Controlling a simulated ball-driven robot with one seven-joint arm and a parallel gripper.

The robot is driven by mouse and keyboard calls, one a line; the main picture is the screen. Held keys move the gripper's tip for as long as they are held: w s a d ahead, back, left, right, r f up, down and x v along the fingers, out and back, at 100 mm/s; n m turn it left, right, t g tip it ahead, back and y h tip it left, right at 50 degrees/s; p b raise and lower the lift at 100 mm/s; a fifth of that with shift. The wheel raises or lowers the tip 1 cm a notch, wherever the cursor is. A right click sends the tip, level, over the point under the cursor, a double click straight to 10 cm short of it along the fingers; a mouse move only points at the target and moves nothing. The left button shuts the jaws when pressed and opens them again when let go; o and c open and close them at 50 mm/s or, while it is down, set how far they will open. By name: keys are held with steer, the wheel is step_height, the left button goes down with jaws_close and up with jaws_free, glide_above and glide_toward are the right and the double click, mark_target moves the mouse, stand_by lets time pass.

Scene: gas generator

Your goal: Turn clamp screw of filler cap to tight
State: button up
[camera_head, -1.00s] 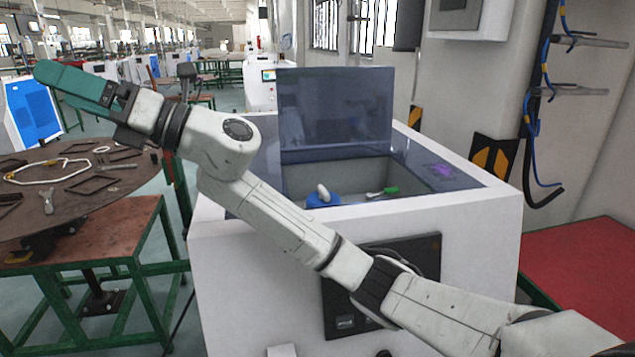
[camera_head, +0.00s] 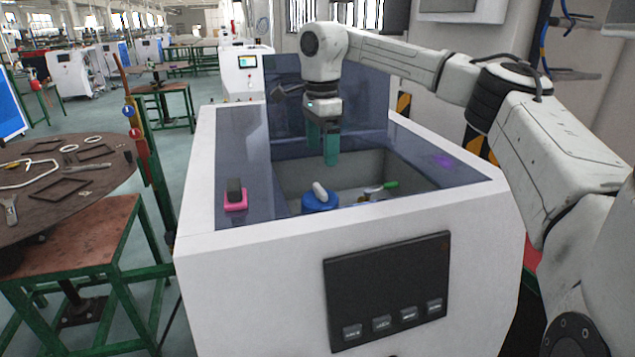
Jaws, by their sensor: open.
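The filler cap (camera_head: 320,203) is a blue round piece in the recess of the white generator housing. Its clamp screw appears as a white, tilted handle (camera_head: 320,190) on top of it. My gripper (camera_head: 324,156) has green fingers that point down over the recess. It is open and empty, above and slightly behind the cap and apart from it. The lower part of the cap is hidden by the front edge of the housing.
A green-handled tool (camera_head: 388,185) lies right of the cap. A pink-based dark block (camera_head: 235,196) sits on the left top panel. The raised dark lid (camera_head: 290,90) stands behind my gripper. A round table (camera_head: 100,185) with loose parts is at left.

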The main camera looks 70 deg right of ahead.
mark_target(320, 188)
step_height(320, 188, down, 10)
steer(key=shift+w+a+p, duration=0.1)
steer(key=shift+p, duration=0.7)
steer(key=c, duration=1.1)
